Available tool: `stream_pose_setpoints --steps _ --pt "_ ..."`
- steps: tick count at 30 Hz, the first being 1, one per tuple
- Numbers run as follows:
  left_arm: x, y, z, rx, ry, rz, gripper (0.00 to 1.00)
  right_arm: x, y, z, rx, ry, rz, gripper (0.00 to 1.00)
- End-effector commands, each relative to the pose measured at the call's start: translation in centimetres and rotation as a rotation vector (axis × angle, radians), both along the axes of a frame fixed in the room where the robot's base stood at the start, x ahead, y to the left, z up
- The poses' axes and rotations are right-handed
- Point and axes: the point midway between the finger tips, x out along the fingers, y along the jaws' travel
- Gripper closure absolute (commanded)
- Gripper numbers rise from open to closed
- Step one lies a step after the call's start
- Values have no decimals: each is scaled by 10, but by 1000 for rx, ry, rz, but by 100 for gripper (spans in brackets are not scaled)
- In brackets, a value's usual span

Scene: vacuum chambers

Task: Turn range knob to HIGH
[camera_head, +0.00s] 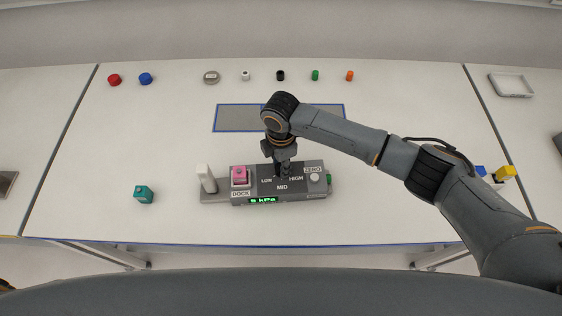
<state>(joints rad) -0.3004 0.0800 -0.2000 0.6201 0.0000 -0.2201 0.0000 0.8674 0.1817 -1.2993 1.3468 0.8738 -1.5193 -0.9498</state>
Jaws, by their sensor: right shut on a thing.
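A grey control box (237,198) lies on the white table near the front middle. Its face reads LOW, MID and HIGH around the range knob, with a green display (263,200) showing "5 kPa". My right gripper (282,172) points down onto the box between LOW and HIGH and is shut on the range knob. The knob is mostly hidden by the fingers, so its pointer setting cannot be read. A pink block (239,174) sits above the DOCK label, and a pale round ZERO button (314,177) is at the right. My left gripper is not in view.
A teal block (144,194) stands left of the box. A blue-edged grey mat (236,118) lies behind it. Small coloured parts, including a red one (114,79), line the back. A white tray (511,85) is far right. The table's front left is clear.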

Motion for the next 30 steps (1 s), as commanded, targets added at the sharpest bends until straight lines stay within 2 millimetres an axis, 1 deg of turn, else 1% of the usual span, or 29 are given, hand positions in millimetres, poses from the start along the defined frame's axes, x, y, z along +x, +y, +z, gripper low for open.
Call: stream_pose_setpoints --steps 7,18,24,30 --pt "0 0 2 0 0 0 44 0 1 1 1 0 234 100" --pt "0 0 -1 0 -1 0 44 0 1 0 2 -1 579 100" --pt "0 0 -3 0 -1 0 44 0 0 0 1 -2 737 100" --pt "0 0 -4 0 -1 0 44 0 0 0 2 -1 851 100"
